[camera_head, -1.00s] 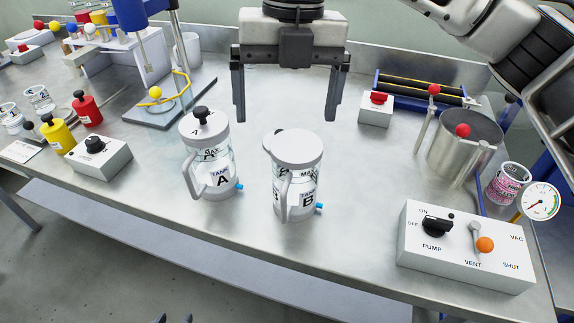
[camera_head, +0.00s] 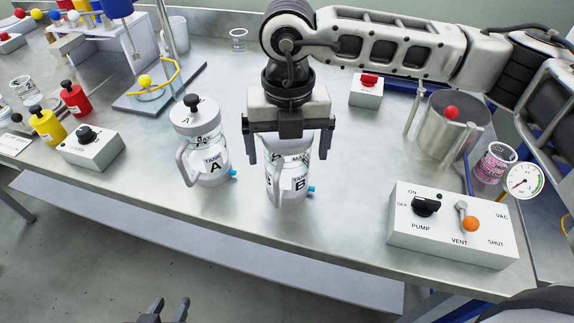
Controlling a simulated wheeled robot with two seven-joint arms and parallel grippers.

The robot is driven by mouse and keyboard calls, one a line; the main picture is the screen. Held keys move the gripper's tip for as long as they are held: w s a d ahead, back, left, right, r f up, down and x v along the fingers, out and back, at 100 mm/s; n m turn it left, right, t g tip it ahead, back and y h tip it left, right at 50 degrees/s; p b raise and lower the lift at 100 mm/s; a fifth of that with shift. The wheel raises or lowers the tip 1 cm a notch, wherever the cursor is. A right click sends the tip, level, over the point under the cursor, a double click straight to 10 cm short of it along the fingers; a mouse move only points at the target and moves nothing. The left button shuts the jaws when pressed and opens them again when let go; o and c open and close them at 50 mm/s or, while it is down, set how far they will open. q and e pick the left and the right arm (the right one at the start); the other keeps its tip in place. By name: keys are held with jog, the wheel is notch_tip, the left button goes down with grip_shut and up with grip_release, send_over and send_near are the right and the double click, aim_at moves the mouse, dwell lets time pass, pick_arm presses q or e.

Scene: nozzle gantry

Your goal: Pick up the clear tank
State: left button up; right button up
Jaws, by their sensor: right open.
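Two clear tanks with white handles stand upright on the steel bench. Tank A (camera_head: 212,163) has a white lid with a black knob. Tank B (camera_head: 289,184) stands to its right, with a small blue spout low on its right side. My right gripper (camera_head: 288,154) is open above and around the top of tank B, one finger on each side. It hides most of tank B's lid. I cannot tell whether the fingers touch the tank. My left gripper (camera_head: 167,309) shows only its fingertips at the bottom edge, held apart, in front of the bench.
A pump and vent control box (camera_head: 452,226) stands to the right, with a steel pot (camera_head: 455,125) behind it. A switch box (camera_head: 93,148) and yellow (camera_head: 45,124) and red (camera_head: 73,98) bottles are at the left. Bare bench lies in front of the tanks.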

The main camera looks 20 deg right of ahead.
jog(key=shift+f, duration=1.3)
jog(key=c, duration=1.4)
jog(key=shift+r, duration=0.1)
jog(key=shift+c, duration=0.9)
jog(key=shift+w, duration=0.1)
